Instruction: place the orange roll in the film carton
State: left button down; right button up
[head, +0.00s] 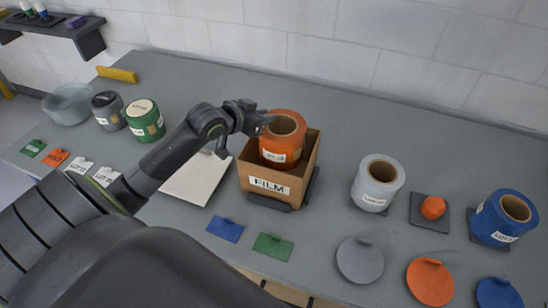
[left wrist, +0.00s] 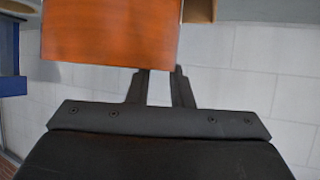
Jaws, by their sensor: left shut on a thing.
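The orange roll (head: 284,138) has a brown core and a white label. It stands roughly upright, with its lower part inside the open film carton (head: 271,186), a brown box labelled FILM. Whether the roll touches the carton's bottom is hidden by the front wall. My left gripper (head: 262,120) comes in from the left and is shut on the roll at its upper left side. In the left wrist view the orange roll (left wrist: 110,30) fills the top, at the fingers. A small part of the carton (left wrist: 199,10) shows beside it. My right gripper is not in view.
A white roll (head: 378,184) and a blue roll (head: 503,217) stand to the right, with an orange knob (head: 433,207) between them. A green roll (head: 145,121), a dark roll (head: 108,110) and a glass bowl (head: 68,103) stand at left. Flat coloured lids and cards lie in front.

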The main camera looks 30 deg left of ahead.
pick_arm(q)
notch_tip(320, 180, down, 4)
jog(key=shift+f, duration=0.1)
jog(key=shift+f+p, duration=0.35)
jog(key=shift+f, duration=1.5)
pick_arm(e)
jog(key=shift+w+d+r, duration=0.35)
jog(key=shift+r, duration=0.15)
pick_arm(q)
jog(key=shift+f+b, duration=0.3)
jog(key=shift+f, duration=0.1)
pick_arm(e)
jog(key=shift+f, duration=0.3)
pick_arm(q)
jog(key=shift+f, duration=0.2)
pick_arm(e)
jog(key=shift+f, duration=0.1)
pick_arm(q)
jog(key=c, duration=1.6)
grip_release()
jog(key=shift+s+f, duration=0.15)
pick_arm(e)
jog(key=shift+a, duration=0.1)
pick_arm(q)
jog(key=shift+o, duration=0.2)
